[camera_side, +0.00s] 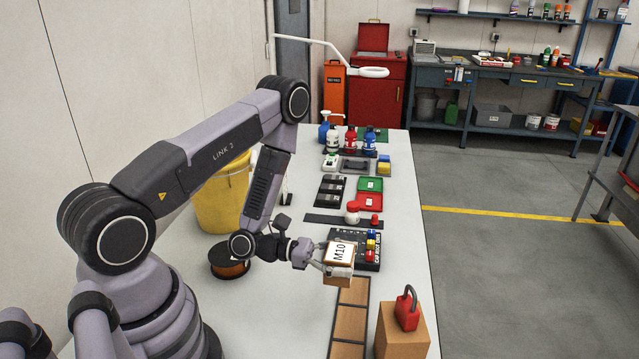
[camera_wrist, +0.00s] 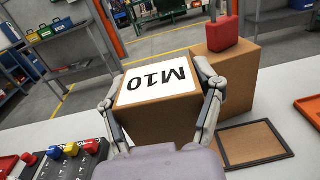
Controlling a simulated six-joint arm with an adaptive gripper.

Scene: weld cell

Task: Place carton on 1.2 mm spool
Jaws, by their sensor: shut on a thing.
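My gripper (camera_side: 335,268) is shut on a small brown carton (camera_side: 331,283) with a white top label reading M10. In the wrist view, the fingers of my gripper (camera_wrist: 160,92) clasp the carton (camera_wrist: 155,122) on two opposite sides, and its label faces up. The carton is held above the white table, near the far end of a row of brown squares. A spool (camera_side: 230,263) with black flanges and copper-coloured wire lies flat on the table, left of my gripper and partly behind my arm. Its size marking cannot be read. The spool does not show in the wrist view.
Dark-framed brown squares (camera_side: 351,323) line the table's near right. A larger box (camera_side: 402,338) bearing a red padlock (camera_side: 407,309) stands beside them. A black panel with coloured knobs (camera_side: 371,245) lies just behind the carton. A yellow bucket (camera_side: 222,205) stands behind the spool.

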